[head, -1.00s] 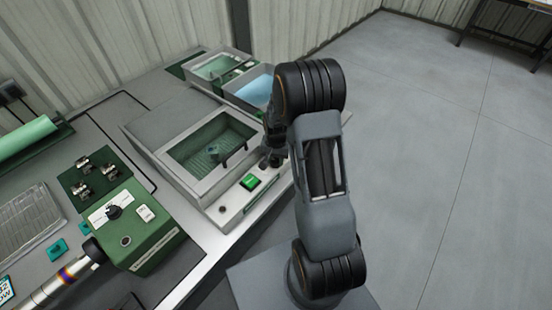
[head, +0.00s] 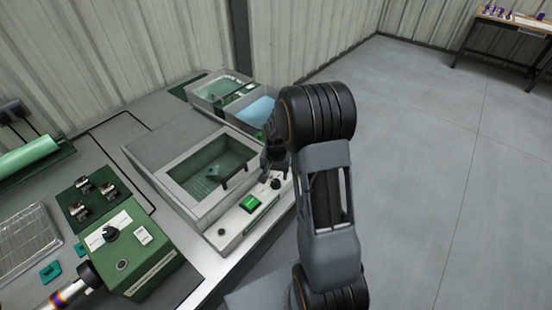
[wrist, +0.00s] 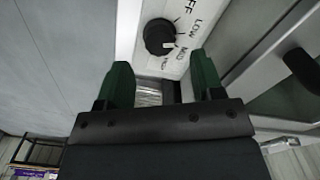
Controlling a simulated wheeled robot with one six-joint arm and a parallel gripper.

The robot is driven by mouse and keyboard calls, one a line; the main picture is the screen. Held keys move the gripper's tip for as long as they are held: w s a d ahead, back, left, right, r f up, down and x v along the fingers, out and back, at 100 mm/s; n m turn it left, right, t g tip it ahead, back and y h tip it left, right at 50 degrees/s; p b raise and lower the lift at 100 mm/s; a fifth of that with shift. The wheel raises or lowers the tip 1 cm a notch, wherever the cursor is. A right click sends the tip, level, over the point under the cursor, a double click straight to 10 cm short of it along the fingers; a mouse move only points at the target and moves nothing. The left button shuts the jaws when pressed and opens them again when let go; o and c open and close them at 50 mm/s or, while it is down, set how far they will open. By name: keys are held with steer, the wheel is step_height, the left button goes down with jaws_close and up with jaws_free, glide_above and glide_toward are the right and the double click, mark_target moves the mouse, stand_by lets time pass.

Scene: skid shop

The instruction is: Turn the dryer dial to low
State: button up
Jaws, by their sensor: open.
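The dryer (head: 150,146) is a grey box with a framed window, and its dial (head: 275,184) is a black knob at the right end of its front panel. In the wrist view the dial (wrist: 158,36) sits on a white panel marked OFF, LOW, MID and HIGH. Its white mark seems to point near MID. My gripper (wrist: 160,85) is open, its green fingertips apart, with the dial beyond them and no contact visible. In the head view my gripper (head: 272,162) hangs close above the dial, partly hidden by my arm.
A black handle (head: 236,177) and a lit green switch (head: 250,203) are close to the dial. A green control box (head: 140,254) with its own knob stands left. Open trays (head: 222,90) stand behind the dryer. Floor to the right is clear; a table (head: 510,28) stands far off.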

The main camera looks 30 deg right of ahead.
mark_target(276, 182)
step_height(276, 182, up, 10)
steer(key=shift+f, duration=0.2)
stand_by(0.6)
steer(key=s+a+r+n+t, duration=0.2)
steer(key=s+a+r+n, duration=0.1)
steer(key=s, duration=0.5)
steer(key=s+a+r+n+t, duration=0.1)
steer(key=s+a+r+n, duration=0.3)
steer(key=s, duration=0.4)
steer(key=shift+s+a+r+n+t, duration=0.15)
steer(key=shift+a+r+n+t, duration=0.2)
steer(key=shift+a+r, duration=0.7)
steer(key=shift+a+f, duration=0.1)
steer(key=shift+a, duration=0.05)
steer(key=shift+c, duration=0.2)
